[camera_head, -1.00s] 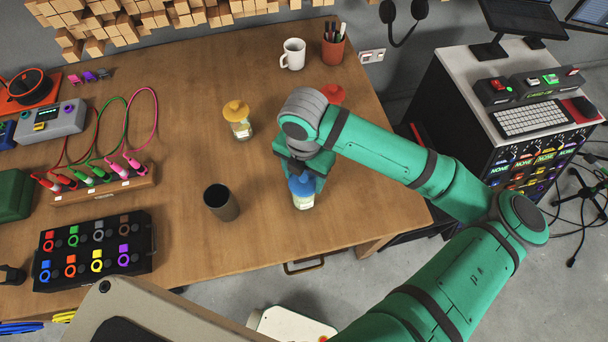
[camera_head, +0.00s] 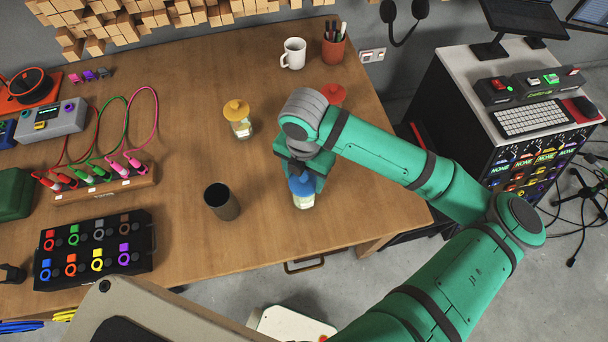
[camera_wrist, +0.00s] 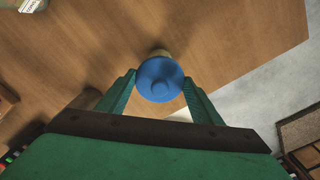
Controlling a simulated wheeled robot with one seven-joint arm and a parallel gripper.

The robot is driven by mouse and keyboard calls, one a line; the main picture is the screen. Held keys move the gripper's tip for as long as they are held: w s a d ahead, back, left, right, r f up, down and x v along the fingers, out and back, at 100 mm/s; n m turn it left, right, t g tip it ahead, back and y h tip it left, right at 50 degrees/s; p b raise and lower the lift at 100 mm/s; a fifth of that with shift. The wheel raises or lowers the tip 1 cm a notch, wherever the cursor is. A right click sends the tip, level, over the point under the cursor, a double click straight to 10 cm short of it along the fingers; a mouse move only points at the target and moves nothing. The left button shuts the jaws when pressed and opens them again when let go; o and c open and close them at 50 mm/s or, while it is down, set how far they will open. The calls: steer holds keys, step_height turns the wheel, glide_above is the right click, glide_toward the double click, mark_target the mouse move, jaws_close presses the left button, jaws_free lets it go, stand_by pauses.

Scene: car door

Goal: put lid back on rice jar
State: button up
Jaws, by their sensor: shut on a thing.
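A blue lid (camera_head: 301,185) is between the fingers of my gripper (camera_wrist: 160,80), which is shut on it. The same lid (camera_wrist: 159,80) faces the wrist camera and hides most of what is under it. A small clear jar with a pale label (camera_head: 304,201) stands upright on the table directly below the lid, and a little of its side shows past the lid in the wrist view (camera_wrist: 160,54). The lid appears to be at the jar's mouth; I cannot tell whether it is fully seated. The label is too small to read.
A yellow-lidded jar (camera_head: 238,120) stands further back on the table (camera_head: 180,120). A red lid (camera_head: 333,95) shows partly behind my arm. A dark cup (camera_head: 222,202) stands left of the gripper. A white mug (camera_head: 292,54) and pen cup (camera_head: 333,48) stand at the back.

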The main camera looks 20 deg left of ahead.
steer(key=o, duration=1.1)
steer(key=o, duration=0.5)
steer(key=shift+r, duration=0.1)
steer(key=shift+r, duration=3.4)
jaws_close()
